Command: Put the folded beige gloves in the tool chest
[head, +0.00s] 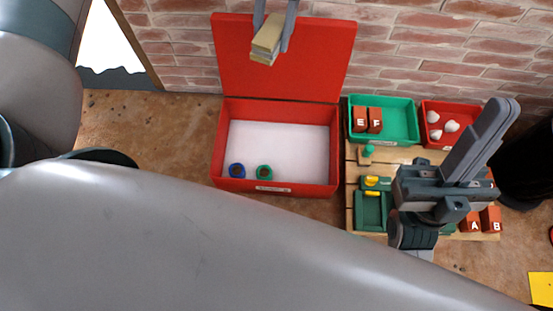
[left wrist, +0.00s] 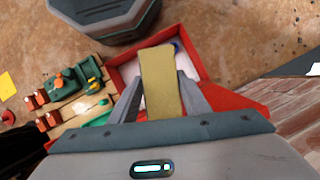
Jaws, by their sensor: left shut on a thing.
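The folded beige gloves (head: 267,41) are a flat, pale-tan bundle held between the fingers of my left gripper (head: 272,38), at the top of the head view, in front of the raised red lid. In the left wrist view the gloves (left wrist: 161,80) stick out between the fingers, with the chest behind them. The red tool chest (head: 275,189) stands open on the floor, lid up at the back, with a pale inside. A blue roll (head: 237,171) and a green roll (head: 264,172) lie inside at the front left. My right gripper (head: 492,125) looks shut and empty, over the pallet.
Right of the chest, a wooden pallet (head: 351,196) carries a green machine part and lettered red blocks. A green bin (head: 398,121) with blocks E and F and a red bin (head: 461,111) with white lumps stand behind. A brick wall (head: 400,75) backs everything.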

